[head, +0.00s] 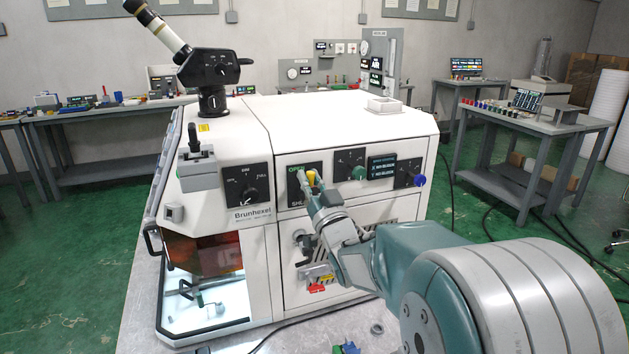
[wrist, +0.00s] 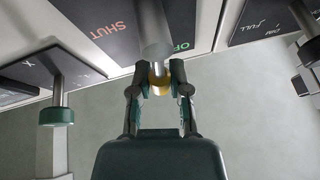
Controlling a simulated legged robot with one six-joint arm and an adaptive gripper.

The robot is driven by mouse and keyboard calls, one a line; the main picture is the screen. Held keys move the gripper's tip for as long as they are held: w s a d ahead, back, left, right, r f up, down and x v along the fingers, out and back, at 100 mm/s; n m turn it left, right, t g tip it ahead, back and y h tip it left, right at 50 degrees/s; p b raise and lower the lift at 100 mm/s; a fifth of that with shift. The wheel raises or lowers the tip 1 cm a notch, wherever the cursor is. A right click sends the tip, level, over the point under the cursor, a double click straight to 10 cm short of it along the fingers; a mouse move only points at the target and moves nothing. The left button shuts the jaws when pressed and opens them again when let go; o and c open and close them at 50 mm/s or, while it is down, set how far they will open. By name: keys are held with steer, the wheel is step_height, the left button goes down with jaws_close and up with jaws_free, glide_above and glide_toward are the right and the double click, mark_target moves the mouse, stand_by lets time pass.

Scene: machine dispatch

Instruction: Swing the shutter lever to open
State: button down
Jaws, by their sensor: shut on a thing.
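The shutter lever (wrist: 154,35) is a grey rod standing out from a dark plate with OPEN in green and SHUT in orange. In the wrist view its near end covers part of the word OPEN. In the head view the plate (head: 295,198) is on the white machine's front, with OPEN above SHUT. The lever's yellow tip (head: 312,177) shows there, and also in the wrist view (wrist: 159,73). My gripper (wrist: 159,88) is shut on this yellow tip, a finger on each side. In the head view my gripper (head: 316,193) partly hides the plate.
A dial with a green knob (head: 358,173) and one with a blue knob (head: 419,180) sit to the right on the same panel. A black dial plate (head: 247,185) is to the left. Handles and red and yellow parts (head: 317,288) sit below my gripper.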

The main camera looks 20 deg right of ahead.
steer(key=shift+a+r+n+y, duration=0.1)
steer(key=shift+a+n+y, duration=0.1)
steer(key=shift+n+y, duration=0.35)
steer(key=shift+a+r+n+y, duration=0.1)
steer(key=shift+a+n+y, duration=0.15)
steer(key=shift+n, duration=0.6)
steer(key=c, duration=0.6)
jaws_free()
steer(key=shift+f, duration=0.1)
steer(key=shift+o, duration=0.2)
steer(key=v, duration=1.2)
